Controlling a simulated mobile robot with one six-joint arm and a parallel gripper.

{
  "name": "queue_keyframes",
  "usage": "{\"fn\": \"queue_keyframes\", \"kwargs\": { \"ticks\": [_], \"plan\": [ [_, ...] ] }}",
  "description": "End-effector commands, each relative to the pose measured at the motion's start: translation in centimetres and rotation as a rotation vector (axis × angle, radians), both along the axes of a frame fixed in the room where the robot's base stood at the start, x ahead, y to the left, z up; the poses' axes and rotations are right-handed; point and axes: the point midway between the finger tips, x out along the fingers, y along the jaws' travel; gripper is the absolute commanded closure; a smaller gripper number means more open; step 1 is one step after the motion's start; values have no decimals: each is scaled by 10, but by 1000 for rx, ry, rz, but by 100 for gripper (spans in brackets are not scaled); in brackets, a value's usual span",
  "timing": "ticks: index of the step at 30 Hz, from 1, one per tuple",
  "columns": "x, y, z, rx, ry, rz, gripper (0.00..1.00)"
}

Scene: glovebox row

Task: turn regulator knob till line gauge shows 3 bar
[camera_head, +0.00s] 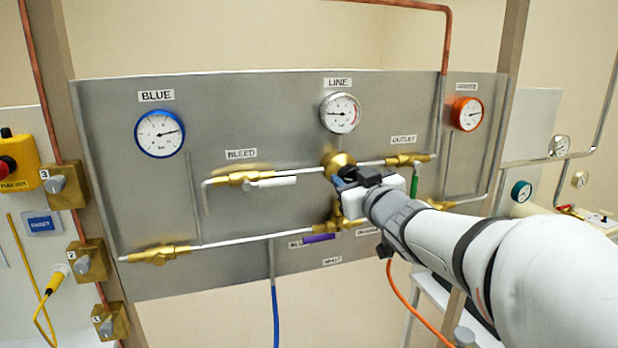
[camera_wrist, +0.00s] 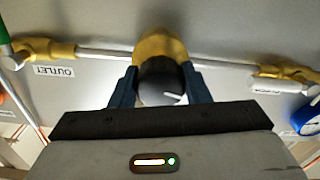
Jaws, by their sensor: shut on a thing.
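The line gauge (camera_head: 340,113), a white dial with a silver rim, sits at the top middle of the grey panel under the LINE label. Its needle points left; I cannot read the exact value. The brass regulator (camera_head: 338,160) is below it, partly hidden by my gripper. In the wrist view, the dark regulator knob (camera_wrist: 160,84) with a white mark sits in front of the brass body (camera_wrist: 160,45). My gripper (camera_wrist: 161,88) is shut on the knob, one blue finger on each side. My gripper (camera_head: 345,181) also shows in the head view, at the regulator.
A purple handle (camera_head: 318,238) lies below. The blue gauge (camera_head: 160,133) and orange gauge (camera_head: 466,114) flank the line gauge.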

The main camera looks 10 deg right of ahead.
Motion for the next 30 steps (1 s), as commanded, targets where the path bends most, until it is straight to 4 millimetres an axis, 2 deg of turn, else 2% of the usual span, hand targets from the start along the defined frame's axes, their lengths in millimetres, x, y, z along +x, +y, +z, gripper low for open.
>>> {"fn": "queue_keyframes", "kwargs": {
  "ticks": [21, 30],
  "plan": [
    [0, 1, 0, 495, 103, -1, 80],
    [0, 1, -1, 622, 128, -1, 80]
  ]
}}
